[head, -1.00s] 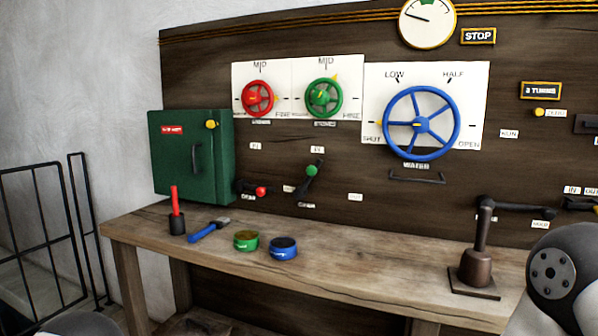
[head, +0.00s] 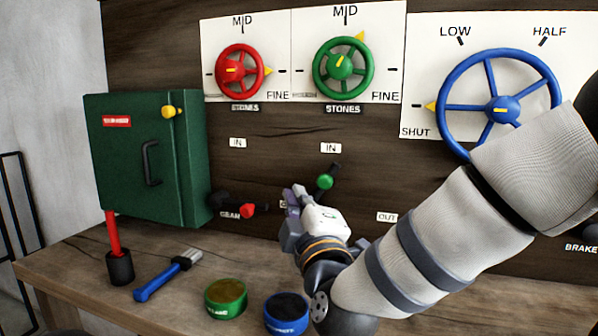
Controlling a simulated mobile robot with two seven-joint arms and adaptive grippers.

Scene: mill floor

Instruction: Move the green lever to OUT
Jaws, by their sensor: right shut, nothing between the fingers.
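I cannot tell whether the fingers touch the lever. My left gripper is not in view.
A red-knobbed lever (head: 247,210) is close to the left of my right gripper. Red (head: 239,71), green (head: 343,68) and blue (head: 500,105) wheels are above. A green cabinet (head: 130,160) stands left. The bench (head: 75,255) holds a brush (head: 168,275) and two tins.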

